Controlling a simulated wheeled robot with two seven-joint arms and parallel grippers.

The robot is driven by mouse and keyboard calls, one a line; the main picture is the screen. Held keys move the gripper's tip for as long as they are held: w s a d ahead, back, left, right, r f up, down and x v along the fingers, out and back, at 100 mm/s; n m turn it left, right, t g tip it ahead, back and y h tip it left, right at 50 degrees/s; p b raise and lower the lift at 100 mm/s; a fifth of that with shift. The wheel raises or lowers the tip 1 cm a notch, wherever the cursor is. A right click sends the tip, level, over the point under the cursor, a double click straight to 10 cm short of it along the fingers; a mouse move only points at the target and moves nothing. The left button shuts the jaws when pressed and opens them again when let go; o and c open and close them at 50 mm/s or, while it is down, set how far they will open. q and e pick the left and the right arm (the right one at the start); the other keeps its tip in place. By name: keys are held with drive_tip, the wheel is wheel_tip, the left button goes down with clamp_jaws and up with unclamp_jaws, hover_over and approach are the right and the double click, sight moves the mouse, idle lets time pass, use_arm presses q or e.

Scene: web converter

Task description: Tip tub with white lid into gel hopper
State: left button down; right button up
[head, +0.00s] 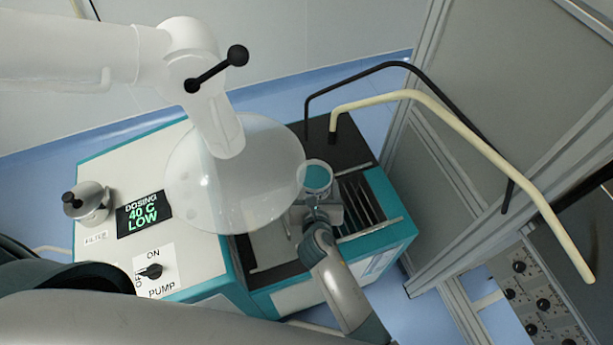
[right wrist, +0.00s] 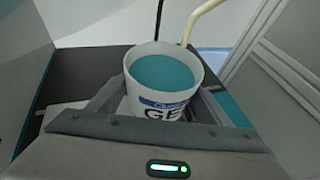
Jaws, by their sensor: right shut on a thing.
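A white tub with a teal top (head: 318,178) is in my right gripper (head: 314,203). In the right wrist view the tub (right wrist: 160,103) stands about upright between the two fingers, with a blue band and "GE" on its label. Its rim is white and the surface inside is teal; I see no white lid on it. My right gripper (right wrist: 158,110) is shut on its sides. The tub is over the teal-and-white machine (head: 205,268), beside a clear hood. I cannot tell which opening is the gel hopper. My left gripper is not in view.
The clear round hood (head: 225,185) on a white jointed arm (head: 205,75) covers much of the machine's middle. Dark slots (head: 360,202) lie right of the tub. Black (head: 350,75) and cream (head: 460,125) bent rails stand behind and right. A dosing display (head: 143,215) reads "40 C LOW".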

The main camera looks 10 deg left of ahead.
sight(326, 196)
drive_tip(key=shift+s+a+f+y, duration=0.1)
drive_tip(key=shift+s+a+y, duration=0.1)
drive_tip(key=shift+a, duration=0.35)
drive_tip(key=shift+s+a+y, duration=0.1)
drive_tip(key=shift+s+a, duration=0.05)
drive_tip(key=shift+a, duration=0.35)
drive_tip(key=shift+w+d+f, duration=0.1)
drive_tip(key=shift+d+f, duration=0.1)
drive_tip(key=shift+d, duration=0.05)
drive_tip(key=shift+w+d+f+m+g+y+b, duration=0.15)
drive_tip(key=shift+d+f+m+y+b, duration=0.15)
drive_tip(key=shift+m+y+b, duration=0.2)
drive_tip(key=shift+d+f+m+g+y+b, duration=0.15)
drive_tip(key=shift+d+f+m+y+b, duration=0.15)
drive_tip(key=shift+m+y+b, duration=0.15)
drive_tip(key=shift+w+d+f+m+y+b, duration=0.2)
drive_tip(key=shift+d+f+m+y+b, duration=0.4)
drive_tip(key=shift+m+b, duration=0.4)
drive_tip(key=shift+d+f+b, duration=0.1)
drive_tip(key=shift+d+b, duration=0.2)
drive_tip(key=shift+f+m+y+b, duration=0.25)
drive_tip(key=shift+m+y+b, duration=0.15)
drive_tip(key=shift+m+b, duration=0.45)
drive_tip(key=shift+f+m+y+b, duration=0.3)
drive_tip(key=shift+m+b, duration=0.2)
drive_tip(key=shift+b, duration=0.65)
